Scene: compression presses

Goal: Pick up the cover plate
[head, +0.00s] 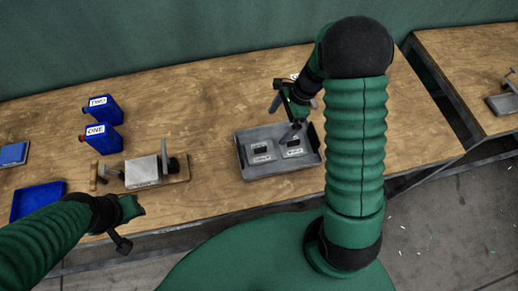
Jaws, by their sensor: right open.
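Two flat grey plates with dark openings and small white labels lie side by side in a grey metal tray (243,171): a left plate (261,155) and a right plate (293,152). The label text is too small to read, so I cannot tell which is the cover plate. My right gripper (296,128) reaches down over the right plate, open, partly covering its far side. I cannot tell whether it touches the plate. My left gripper (130,226) hangs near the table's front edge, far left of the tray; its jaw state is unclear.
A press-like fixture (143,171) on a wooden base stands left of the tray. Blue containers marked TWO (103,109) and ONE (104,138) stand behind it. A blue tray (36,201) lies at left. A second table (470,65) stands right, across a gap.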

